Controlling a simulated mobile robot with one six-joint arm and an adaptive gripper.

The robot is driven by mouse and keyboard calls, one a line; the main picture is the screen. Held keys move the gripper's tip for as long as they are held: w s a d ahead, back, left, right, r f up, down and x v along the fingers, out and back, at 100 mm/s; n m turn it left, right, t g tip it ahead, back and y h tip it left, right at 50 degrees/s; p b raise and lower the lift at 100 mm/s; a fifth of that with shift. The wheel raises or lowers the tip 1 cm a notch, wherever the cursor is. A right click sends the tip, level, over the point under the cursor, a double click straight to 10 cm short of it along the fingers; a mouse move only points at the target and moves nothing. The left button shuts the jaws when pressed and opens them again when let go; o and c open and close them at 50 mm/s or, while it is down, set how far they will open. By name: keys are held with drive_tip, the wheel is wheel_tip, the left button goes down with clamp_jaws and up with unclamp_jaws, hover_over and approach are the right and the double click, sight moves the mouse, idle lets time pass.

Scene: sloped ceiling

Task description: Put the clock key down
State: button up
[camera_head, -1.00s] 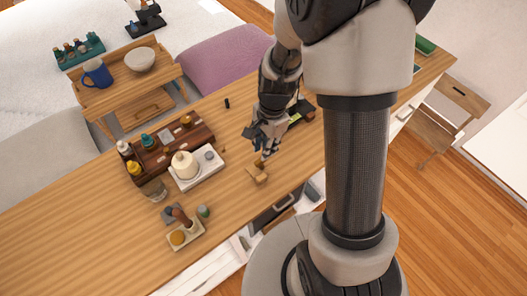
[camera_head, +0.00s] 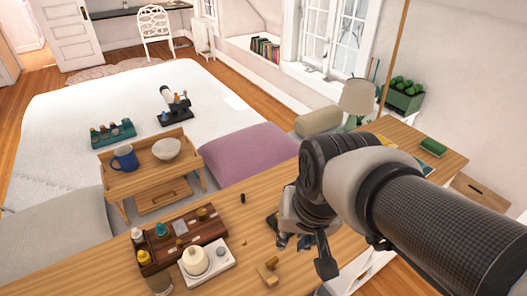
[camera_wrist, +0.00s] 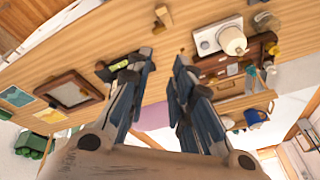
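My gripper (camera_head: 293,242) is over the wooden table, right of and apart from a small wooden block (camera_head: 266,276). In the wrist view, the two fingers of my gripper (camera_wrist: 163,62) stand apart with nothing between them. A short brass-coloured piece (camera_head: 271,263) is at the block; it may be the clock key, but it is too small to be sure. The block (camera_wrist: 164,16) also shows at the top of the wrist view, beyond the fingertips.
A white tray (camera_head: 222,267) with a round white jar and a dark wooden rack (camera_head: 157,264) with bottles stand left of the block. A framed piece (camera_wrist: 70,92) lies on the table in the wrist view. A low wooden tray table (camera_head: 118,180) stands behind.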

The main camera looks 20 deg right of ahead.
drive_tip(key=s+n, duration=0.1)
drive_tip(key=s+r+n+t, duration=0.1)
drive_tip(key=s, duration=0.1)
drive_tip(key=s+r+n, duration=0.1)
drive_tip(key=s, duration=0.1)
drive_tip(key=shift+s+r+n, duration=0.2)
drive_tip(key=shift+r+n, duration=0.05)
drive_tip(key=shift+n, duration=0.15)
drive_tip(key=shift+f+b, duration=0.75)
